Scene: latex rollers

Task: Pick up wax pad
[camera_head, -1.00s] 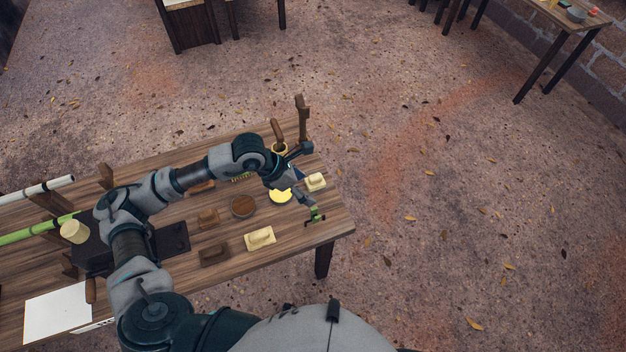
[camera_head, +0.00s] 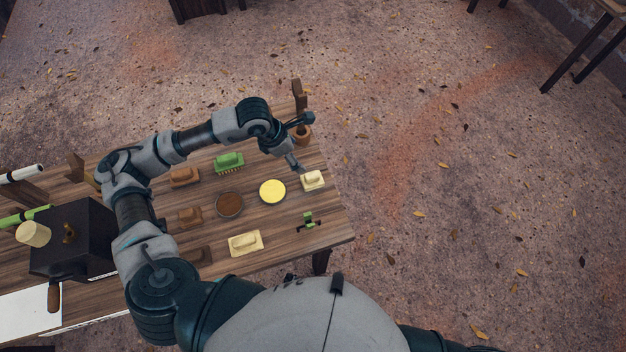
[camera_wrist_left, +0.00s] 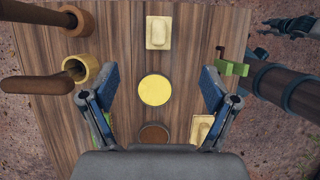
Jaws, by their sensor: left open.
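Two cream pads with raised grips lie on the wooden table. One cream pad (camera_head: 312,180) is near its right end and shows at the top of the wrist view (camera_wrist_left: 158,32). The other (camera_head: 245,243) is near the front edge, partly behind a finger in the wrist view (camera_wrist_left: 203,128). I cannot tell which one is called the wax pad. My left gripper (camera_head: 297,168) is open and empty, above the table beside the right-end pad. In the wrist view its fingers (camera_wrist_left: 155,102) stand wide apart, with the pad beyond them. My right gripper (camera_wrist_left: 290,25) appears small at the top right; its jaws are unclear.
A yellow disc (camera_head: 272,191) and a brown disc (camera_head: 229,205) lie in line with the right-end pad. A dark box (camera_head: 70,240) is at left.

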